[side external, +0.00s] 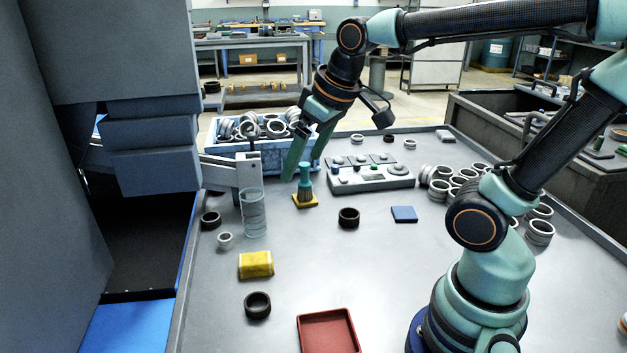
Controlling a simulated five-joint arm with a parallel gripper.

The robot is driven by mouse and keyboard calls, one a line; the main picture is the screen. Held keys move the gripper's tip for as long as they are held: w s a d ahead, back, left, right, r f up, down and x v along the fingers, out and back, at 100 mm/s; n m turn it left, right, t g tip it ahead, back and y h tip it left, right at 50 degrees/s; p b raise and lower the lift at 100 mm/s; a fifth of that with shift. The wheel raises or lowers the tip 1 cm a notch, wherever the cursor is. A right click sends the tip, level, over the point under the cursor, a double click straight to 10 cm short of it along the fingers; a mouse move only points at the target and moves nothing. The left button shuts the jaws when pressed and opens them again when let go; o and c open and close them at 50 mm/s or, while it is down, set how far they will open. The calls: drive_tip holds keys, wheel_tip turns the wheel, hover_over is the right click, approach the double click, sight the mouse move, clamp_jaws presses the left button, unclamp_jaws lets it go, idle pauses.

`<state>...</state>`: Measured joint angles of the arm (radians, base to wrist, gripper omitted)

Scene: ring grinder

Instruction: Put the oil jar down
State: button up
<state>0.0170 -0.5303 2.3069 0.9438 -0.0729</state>
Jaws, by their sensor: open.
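A small upright piece with a teal top and a dark lower part (305,187) stands on a yellow square pad (311,203). It looks like a jar or a brush, and I cannot tell for sure that it is the oil jar. My gripper (302,168) is open, fingers pointing down, at the top of this piece. The fingers seem to hold nothing. Whether a finger touches the piece is unclear. A clear cylinder (253,213) stands to the left on the grey table (330,265).
A blue square pad (404,214) lies bare to the right. Dark rings (348,217), a yellow pack (256,264) and a red tray (328,332) lie nearer. A control panel (370,178) and a blue bin of rings (226,149) stand behind. Stacked rings (440,190) crowd the right.

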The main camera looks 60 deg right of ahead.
drive_tip(key=s, duration=0.1)
drive_tip(key=s+f, duration=0.1)
drive_tip(key=s, duration=0.1)
drive_tip(key=shift+s+a+f+m+t, duration=0.2)
drive_tip(key=shift+a+f+m+t, duration=0.1)
drive_tip(key=shift+t, duration=0.1)
drive_tip(key=shift+c, duration=0.3)
drive_tip(key=c, duration=0.5)
drive_tip(key=shift+w+d, duration=0.1)
drive_tip(key=shift+w, duration=0.15)
drive_tip(key=c, duration=0.5)
drive_tip(key=shift+w+d, duration=0.1)
drive_tip(key=shift+w, duration=0.3)
clamp_jaws()
drive_tip(key=m+g, duration=0.1)
drive_tip(key=g, duration=0.5)
hover_over(267, 238)
drive_tip(key=s, duration=0.4)
wheel_tip(267, 238, down, 13)
wheel_tip(267, 238, down, 10)
drive_tip(key=shift+r, duration=0.25)
drive_tip(key=shift+w, duration=0.95)
drive_tip(key=shift+w+d+r, duration=0.1)
drive_tip(key=shift+w, duration=0.95)
